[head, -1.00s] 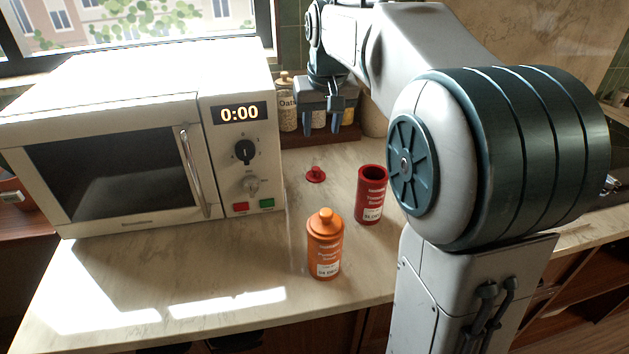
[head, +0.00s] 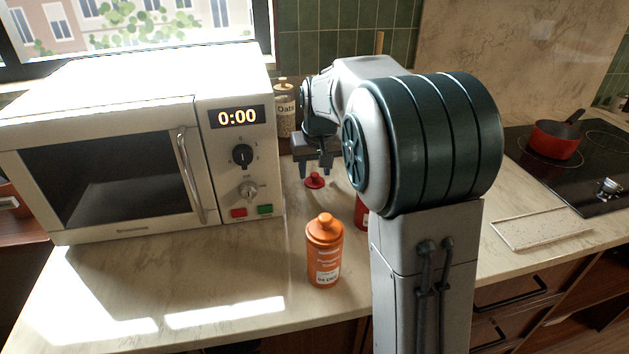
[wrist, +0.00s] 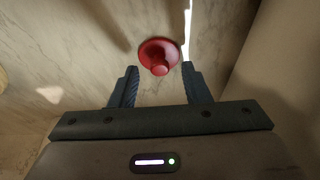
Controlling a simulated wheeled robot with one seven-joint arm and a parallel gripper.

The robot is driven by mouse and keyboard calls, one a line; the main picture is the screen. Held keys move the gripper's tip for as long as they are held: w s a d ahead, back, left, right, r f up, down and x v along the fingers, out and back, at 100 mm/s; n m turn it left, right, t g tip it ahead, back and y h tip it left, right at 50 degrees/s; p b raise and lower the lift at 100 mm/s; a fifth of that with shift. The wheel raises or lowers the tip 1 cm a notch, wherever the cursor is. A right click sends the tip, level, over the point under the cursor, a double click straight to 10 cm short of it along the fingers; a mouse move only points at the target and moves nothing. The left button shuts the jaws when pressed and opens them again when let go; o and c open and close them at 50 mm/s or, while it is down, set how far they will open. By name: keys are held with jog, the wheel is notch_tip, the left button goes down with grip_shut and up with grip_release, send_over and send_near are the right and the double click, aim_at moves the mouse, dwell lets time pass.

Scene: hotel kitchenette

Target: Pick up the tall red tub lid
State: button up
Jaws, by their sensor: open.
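The red lid (head: 314,180) lies on the counter with its knob up, right of the microwave. In the wrist view the lid (wrist: 158,52) is just beyond the fingertips, roughly centred between them. My gripper (head: 316,172) is open and empty, pointing down above the counter at the lid; in the wrist view its two fingers (wrist: 160,78) are spread apart. The red tub (head: 361,212) stands to the right, mostly hidden behind my arm.
An orange tub with its lid on (head: 325,252) stands in front of the red lid. The microwave (head: 110,150) is close on the left. An oats jar (head: 284,108) stands behind. A red pot (head: 557,139) sits on the hob at the far right.

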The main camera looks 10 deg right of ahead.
jog(key=shift+w+f, duration=0.15)
jog(key=shift+f, duration=0.3)
grip_shut()
jog(key=shift+r, duration=0.1)
